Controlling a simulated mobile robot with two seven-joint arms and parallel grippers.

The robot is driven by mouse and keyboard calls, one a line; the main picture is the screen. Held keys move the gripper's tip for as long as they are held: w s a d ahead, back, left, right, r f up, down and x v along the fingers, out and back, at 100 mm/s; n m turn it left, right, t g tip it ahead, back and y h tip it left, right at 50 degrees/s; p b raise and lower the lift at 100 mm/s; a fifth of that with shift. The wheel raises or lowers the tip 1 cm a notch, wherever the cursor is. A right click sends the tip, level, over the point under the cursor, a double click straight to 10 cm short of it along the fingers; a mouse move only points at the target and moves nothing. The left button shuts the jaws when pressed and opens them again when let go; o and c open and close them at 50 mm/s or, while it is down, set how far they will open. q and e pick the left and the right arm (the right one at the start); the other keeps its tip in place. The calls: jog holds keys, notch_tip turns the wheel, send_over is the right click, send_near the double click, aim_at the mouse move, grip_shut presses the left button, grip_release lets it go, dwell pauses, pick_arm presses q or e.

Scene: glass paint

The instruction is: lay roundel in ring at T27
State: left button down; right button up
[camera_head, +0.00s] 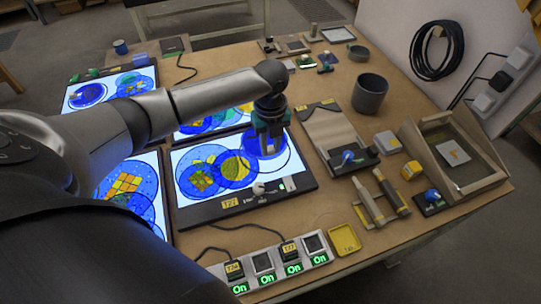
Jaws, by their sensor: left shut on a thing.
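The lit panel labelled T27 (302,183) lies in the middle of the table with a dark frame. On it are overlapping blue, green and yellow patterned discs (199,180). At its right end is a dark blue ring outline (289,160). My left gripper (267,149) points down over this ring. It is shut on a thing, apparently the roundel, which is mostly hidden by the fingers. I cannot tell whether the roundel touches the panel. My right gripper is not in view.
Other lit panels with discs lie behind and left, partly hidden by my left arm. A switch strip (268,266) and yellow tray (344,240) stand in front. A grey pot (370,93), tools (381,196) and a wooden-framed box (484,146) stand right.

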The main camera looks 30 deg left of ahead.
aim_at(270, 155)
pick_arm(q)
jog(key=shift+f, duration=2.1)
jog(key=shift+f+b, duration=0.1)
jog(key=shift+b, duration=0.25)
jog(key=c, duration=0.7)
grip_release()
jog(key=shift+f, duration=0.1)
notch_tip(270, 155, up, 12)
jog(key=shift+r+p, duration=0.2)
jog(key=shift+p, duration=0.45)
